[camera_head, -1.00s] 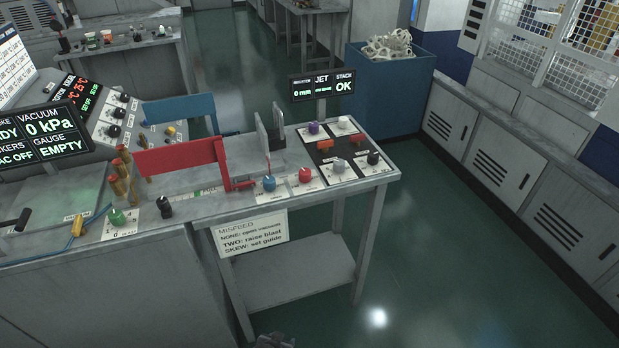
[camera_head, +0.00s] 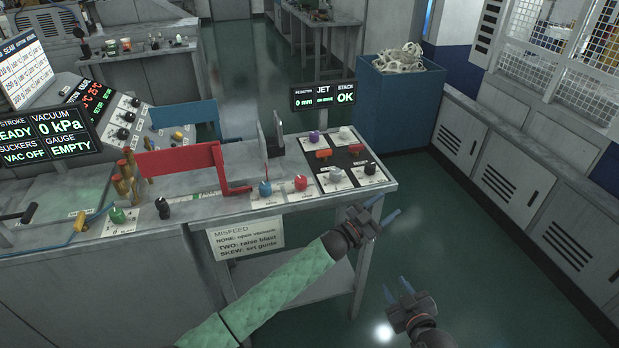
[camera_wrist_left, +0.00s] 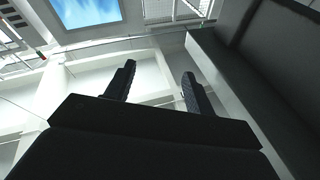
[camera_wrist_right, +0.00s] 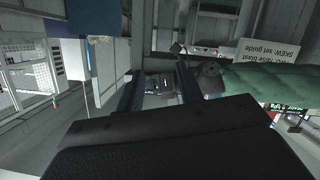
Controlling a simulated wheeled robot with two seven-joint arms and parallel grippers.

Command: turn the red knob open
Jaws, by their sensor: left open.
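The red knob (camera_head: 301,183) sits on a white label plate near the front edge of the table (camera_head: 225,204), just right of a blue knob (camera_head: 265,188). My left gripper (camera_head: 387,210) is open and empty, in front of and to the right of the table's near right corner, apart from the knob. Its two spread fingers also show in the left wrist view (camera_wrist_left: 158,72). My right gripper (camera_head: 398,286) is lower and further right, over the floor. Its fingers stand apart with nothing between them in the right wrist view (camera_wrist_right: 158,80). Neither wrist view clearly shows the red knob.
A panel with purple (camera_head: 314,137), white, grey and black knobs lies behind and right of the red knob. A red bracket (camera_head: 180,161) and an upright metal guide (camera_head: 271,135) stand nearby. A misfeed sign (camera_head: 246,239) hangs below the edge. A blue bin (camera_head: 400,105) stands behind.

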